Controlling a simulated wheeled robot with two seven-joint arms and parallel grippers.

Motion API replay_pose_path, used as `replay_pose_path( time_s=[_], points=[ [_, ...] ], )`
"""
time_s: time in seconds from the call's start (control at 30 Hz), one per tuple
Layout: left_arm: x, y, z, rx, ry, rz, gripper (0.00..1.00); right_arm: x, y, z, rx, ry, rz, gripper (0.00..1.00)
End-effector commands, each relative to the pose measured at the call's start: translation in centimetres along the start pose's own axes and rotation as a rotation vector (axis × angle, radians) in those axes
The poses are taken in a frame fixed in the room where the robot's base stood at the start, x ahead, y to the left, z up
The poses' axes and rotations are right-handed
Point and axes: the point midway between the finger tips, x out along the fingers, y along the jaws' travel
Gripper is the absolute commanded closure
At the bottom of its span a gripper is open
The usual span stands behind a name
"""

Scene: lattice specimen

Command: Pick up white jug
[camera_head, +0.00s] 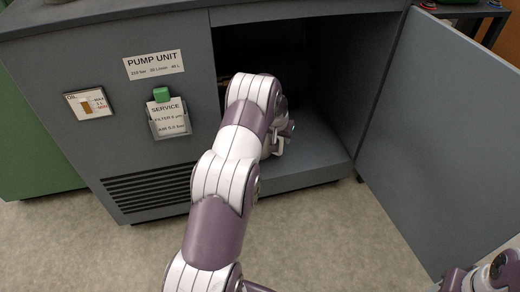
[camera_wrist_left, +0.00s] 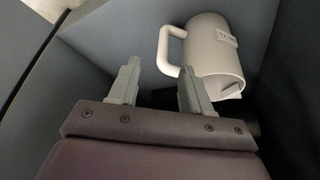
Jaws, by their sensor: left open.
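The white jug (camera_wrist_left: 208,58) shows in the left wrist view inside the cabinet, with its handle towards the left and a small label on its side. In the head view I cannot make out the jug behind my left arm. My left gripper (camera_wrist_left: 160,72) is open, its two fingers apart with nothing between them. The right finger is close to the jug's handle and lower body; I cannot tell if they touch. In the head view my left gripper (camera_head: 284,138) reaches into the cabinet opening, largely hidden by the arm.
The grey pump unit cabinet (camera_head: 160,190) stands open, its door (camera_head: 450,120) swung out to the right. Its left front carries a service card holder (camera_head: 170,122), an oil gauge (camera_head: 90,104) and vent slots. Bare floor (camera_head: 340,240) lies in front. Part of my right arm shows bottom right.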

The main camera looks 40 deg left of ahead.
Motion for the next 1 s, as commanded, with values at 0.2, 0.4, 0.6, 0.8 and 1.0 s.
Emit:
replay_pose_path(
  time_s=[0.2,0.4,0.6,0.8,1.0],
  points=[
    [5.3,0.0,0.4,0.001,-0.003,0.000,0.52,3.2,0.0,0.4,0.000,-0.002,0.000,0.47],
    [8.3,-0.4,0.5,0.000,-0.003,0.000,0.52,5.7,0.0,0.7,0.000,-0.001,0.000,0.47],
    [11.0,-0.7,0.1,0.001,-0.002,0.001,0.52,8.0,0.0,1.0,0.000,-0.002,0.000,0.47],
    [10.9,-0.7,0.0,0.001,-0.003,0.001,0.52,7.7,0.0,1.0,0.000,-0.001,0.000,0.47],
    [10.9,-0.7,0.0,0.001,-0.004,0.001,1.00,7.7,0.0,1.0,0.000,-0.001,0.000,0.47]
  ],
)
